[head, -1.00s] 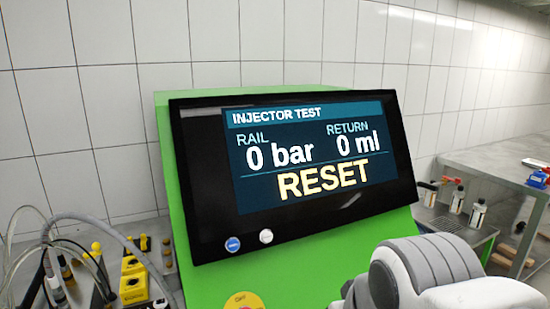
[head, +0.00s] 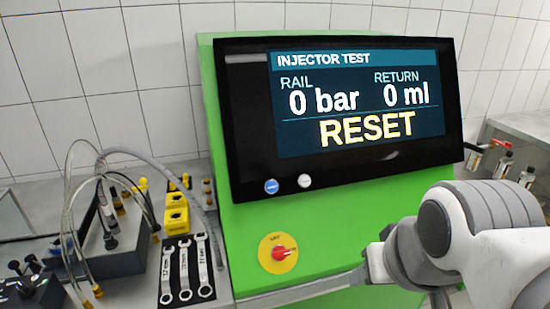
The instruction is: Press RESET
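The black monitor (head: 245,130) on the green test stand (head: 340,215) reads INJECTOR TEST, RAIL 0 bar, RETURN 0 ml. Large yellow RESET lettering (head: 366,129) fills the bottom of its display. On the lower left bezel are a round blue button (head: 271,186) and a round white button (head: 305,181); any label on them is too small to read. My white and grey arm reaches in at the lower right, apart from the two buttons in the picture.
Left of the stand, a bench carries several wrenches (head: 185,270) on a dark mat, yellow blocks (head: 176,212), and hoses (head: 75,190) on a grey fixture. Bottles (head: 503,165) stand at the right. The space before the buttons is clear.

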